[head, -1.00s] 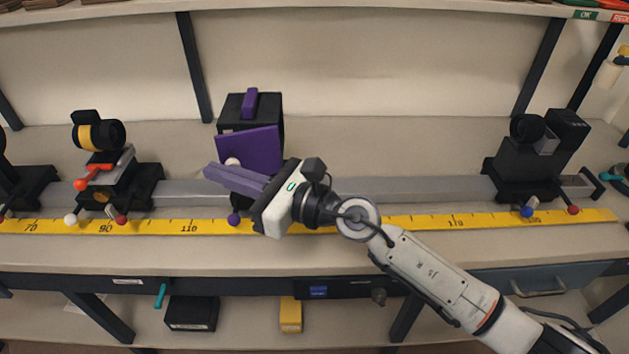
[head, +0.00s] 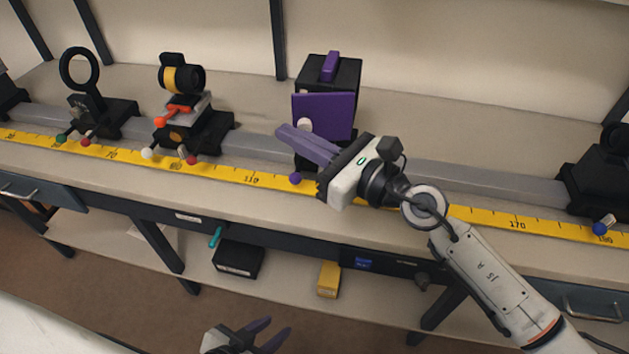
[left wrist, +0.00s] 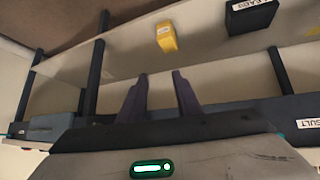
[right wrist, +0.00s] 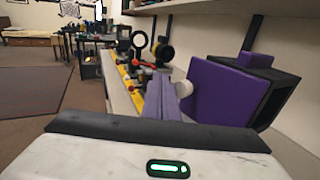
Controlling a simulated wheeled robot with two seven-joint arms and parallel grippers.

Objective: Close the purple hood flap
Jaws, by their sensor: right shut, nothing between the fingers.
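The purple hood flap (head: 325,115) is on the front of a black box-shaped hood (head: 344,74) on the rail. In the right wrist view the flap (right wrist: 222,92) stands at an angle out from the hood's front, so it is ajar. A white knob (head: 305,125) is on its near face. My right gripper (head: 281,132) is shut and empty in front of the flap, its fingertips just left of the knob. I cannot tell whether it touches. My left gripper (head: 279,328) is open and empty, low in front of the bench.
A yellow scale (head: 225,176) runs along the bench front below the grey rail (head: 460,176). Left of the hood are a mount with a yellow-banded lens (head: 182,78) and a ring holder (head: 80,72). A black carriage (head: 600,175) stands at right. A lower shelf holds a yellow box (head: 328,279).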

